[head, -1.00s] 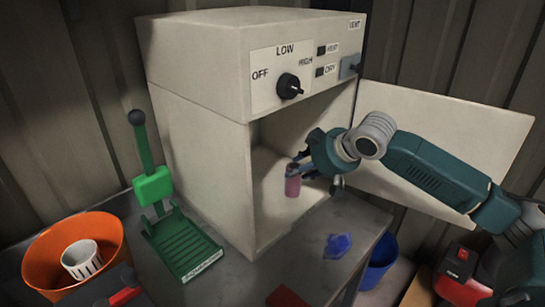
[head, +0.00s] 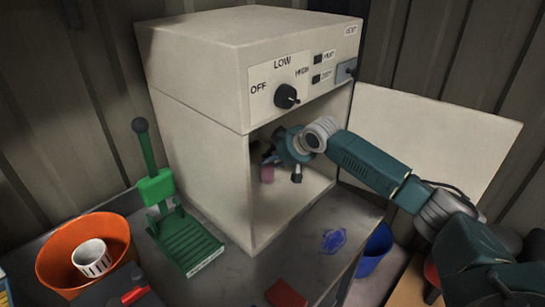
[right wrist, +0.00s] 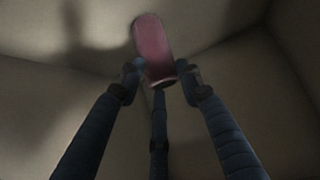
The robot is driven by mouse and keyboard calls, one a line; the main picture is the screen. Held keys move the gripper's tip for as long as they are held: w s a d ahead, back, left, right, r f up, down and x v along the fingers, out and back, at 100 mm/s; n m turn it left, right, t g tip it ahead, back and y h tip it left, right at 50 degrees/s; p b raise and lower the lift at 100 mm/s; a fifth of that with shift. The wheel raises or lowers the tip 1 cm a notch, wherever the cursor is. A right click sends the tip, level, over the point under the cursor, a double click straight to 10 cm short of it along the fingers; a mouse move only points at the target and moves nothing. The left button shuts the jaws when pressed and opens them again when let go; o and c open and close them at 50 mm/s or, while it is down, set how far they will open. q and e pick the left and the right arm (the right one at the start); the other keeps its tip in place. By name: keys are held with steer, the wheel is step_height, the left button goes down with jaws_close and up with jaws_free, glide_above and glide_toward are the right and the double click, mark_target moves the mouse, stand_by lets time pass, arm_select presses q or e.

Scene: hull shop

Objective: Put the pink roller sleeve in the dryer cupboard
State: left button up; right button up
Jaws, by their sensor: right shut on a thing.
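The dryer cupboard (head: 200,140) is a cream box with its door (head: 430,140) swung open to the right. My right gripper (head: 275,160) reaches inside the open cupboard. It is shut on the pink roller sleeve (head: 267,173), whose lower part shows in the head view. In the right wrist view the sleeve (right wrist: 153,48) stands out beyond the fingers (right wrist: 160,80), with cream cupboard walls around it. I cannot tell whether the sleeve touches the cupboard floor. My left gripper is not in view.
A dial (head: 287,96) sits on the cupboard's front panel. A green lever press (head: 180,230) and an orange bucket (head: 55,245) with a white slotted cup (head: 92,258) stand at left. A blue rag (head: 334,240), a red block (head: 287,294) and a blue bucket (head: 374,250) are in front.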

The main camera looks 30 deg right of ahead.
steer(key=o, duration=1.3)
steer(key=shift+c, duration=0.2)
steer(key=shift+f, duration=0.1)
steer(key=b+v, duration=0.2)
steer(key=v, duration=1)
